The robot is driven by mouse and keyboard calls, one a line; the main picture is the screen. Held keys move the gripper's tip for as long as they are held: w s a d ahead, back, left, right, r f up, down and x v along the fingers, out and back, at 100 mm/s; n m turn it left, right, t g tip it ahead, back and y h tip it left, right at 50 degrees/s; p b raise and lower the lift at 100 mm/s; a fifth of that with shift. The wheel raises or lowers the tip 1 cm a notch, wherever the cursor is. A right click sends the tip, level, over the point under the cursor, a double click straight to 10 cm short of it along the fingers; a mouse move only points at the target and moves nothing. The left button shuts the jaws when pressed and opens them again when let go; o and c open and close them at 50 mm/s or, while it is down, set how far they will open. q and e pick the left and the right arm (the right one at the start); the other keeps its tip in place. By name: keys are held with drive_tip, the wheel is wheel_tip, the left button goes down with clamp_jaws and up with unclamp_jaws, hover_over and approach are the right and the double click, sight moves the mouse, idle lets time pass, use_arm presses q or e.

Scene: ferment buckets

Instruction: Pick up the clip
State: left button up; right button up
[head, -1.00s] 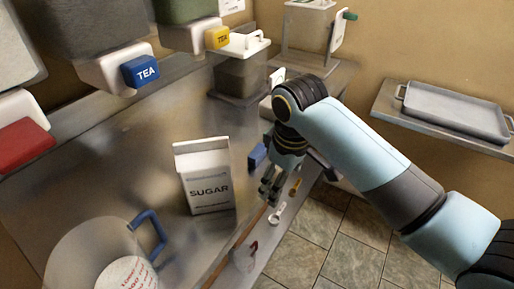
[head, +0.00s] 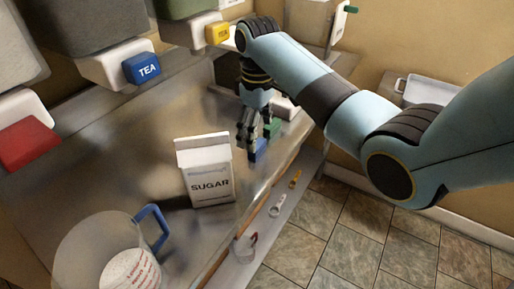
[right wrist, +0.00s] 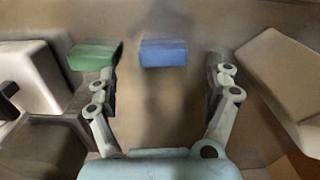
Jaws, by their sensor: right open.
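A small blue block-shaped piece (head: 259,150), possibly the clip, lies on the metal counter (head: 140,165) behind the sugar carton. A similar green piece (head: 273,127) lies just beyond it. I cannot tell for sure which is the clip. My right gripper (head: 247,148) is open and points down over the counter beside the blue piece. In the right wrist view the blue piece (right wrist: 163,53) shows between the open fingers and ahead of them, apart from both. The green piece (right wrist: 95,55) shows by the left fingertip, partly overlapped. My left gripper is out of view.
A white sugar carton (head: 207,175) stands close in front of the right gripper. A clear jug (head: 85,250) with a blue handle is at front left. Dispensers, one with a blue TEA tap (head: 142,69), overhang the back. Small utensils (head: 277,205) lie on a lower ledge.

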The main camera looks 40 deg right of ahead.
sight(257, 150)
wheel_tip(257, 150, down, 5)
drive_tip(key=shift+s+a+r, duration=0.1)
drive_tip(key=shift+s+a, duration=0.05)
drive_tip(key=c, duration=0.9)
